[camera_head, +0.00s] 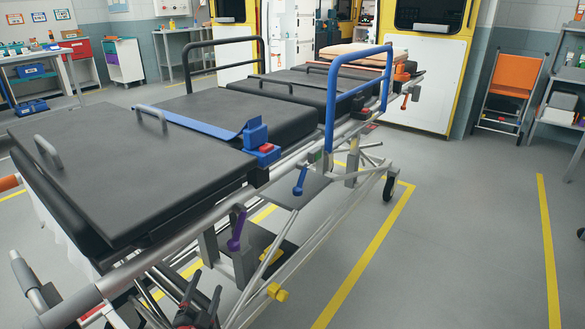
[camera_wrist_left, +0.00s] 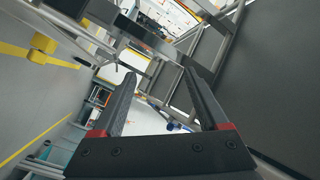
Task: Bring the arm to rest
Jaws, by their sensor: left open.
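My left gripper (camera_head: 203,288) shows low in the head view, beside the lower frame of the stretcher (camera_head: 130,150). In the left wrist view its two dark fingers (camera_wrist_left: 160,76) stand apart with nothing between them. Metal bars of the stretcher frame lie beyond the fingertips there; I cannot tell the exact gap. My right gripper is in neither view.
The stretcher's blue side rail (camera_head: 331,100) stands raised. Floor with yellow lines (camera_head: 550,250) is clear at the right. An orange folding chair (camera_head: 515,76) stands behind.

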